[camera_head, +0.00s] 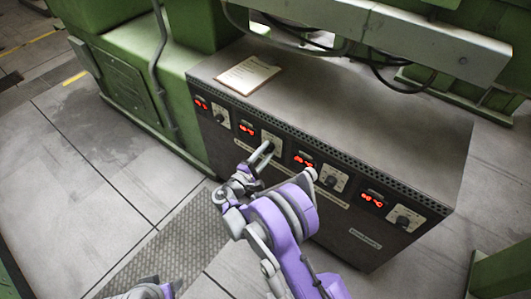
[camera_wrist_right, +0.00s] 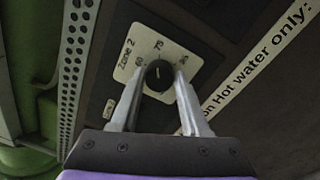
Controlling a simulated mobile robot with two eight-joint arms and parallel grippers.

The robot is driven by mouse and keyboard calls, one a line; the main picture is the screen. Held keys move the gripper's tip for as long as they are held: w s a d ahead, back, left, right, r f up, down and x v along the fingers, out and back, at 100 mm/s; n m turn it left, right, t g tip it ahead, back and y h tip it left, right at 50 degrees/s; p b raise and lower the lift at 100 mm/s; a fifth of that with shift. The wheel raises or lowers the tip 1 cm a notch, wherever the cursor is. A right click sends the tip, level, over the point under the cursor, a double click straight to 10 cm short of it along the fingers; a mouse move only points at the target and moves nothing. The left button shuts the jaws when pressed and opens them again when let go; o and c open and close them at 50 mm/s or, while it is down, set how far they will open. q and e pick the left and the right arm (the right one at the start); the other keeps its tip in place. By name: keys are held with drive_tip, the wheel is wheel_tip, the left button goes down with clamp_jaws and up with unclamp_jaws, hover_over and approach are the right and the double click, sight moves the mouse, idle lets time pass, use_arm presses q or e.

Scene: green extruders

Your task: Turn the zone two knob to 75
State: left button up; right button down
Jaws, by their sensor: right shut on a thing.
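The zone 2 knob (camera_wrist_right: 159,75) is black and round, on a cream plate (camera_wrist_right: 128,58) marked "Zone 2" in the right wrist view. The number 75 shows above the knob, with 60 at its left. A faint light mark on the knob seems to face up toward 75, but its exact angle is hard to read. My right gripper (camera_wrist_right: 159,88) is shut on the knob, one finger on each side. In the head view my right gripper (camera_head: 264,153) reaches the second plate (camera_head: 271,140) from the left and hides its knob. My left gripper's fingers do not show.
The grey control box (camera_head: 350,115) carries several knobs and red displays (camera_head: 246,128) along its front. A sheet of paper (camera_head: 247,75) lies on top. Green machinery (camera_head: 130,60) stands behind and left. Part of my other arm shows at the bottom edge. Floor (camera_head: 70,200) at left is clear.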

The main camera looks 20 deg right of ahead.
drive_tip(key=shift+m, duration=0.4)
drive_tip(key=shift+c, duration=2)
unclamp_jaws()
drive_tip(key=v, duration=1.1)
drive_tip(key=shift+p, duration=0.4)
drive_tip(key=shift+w+r, duration=0.1)
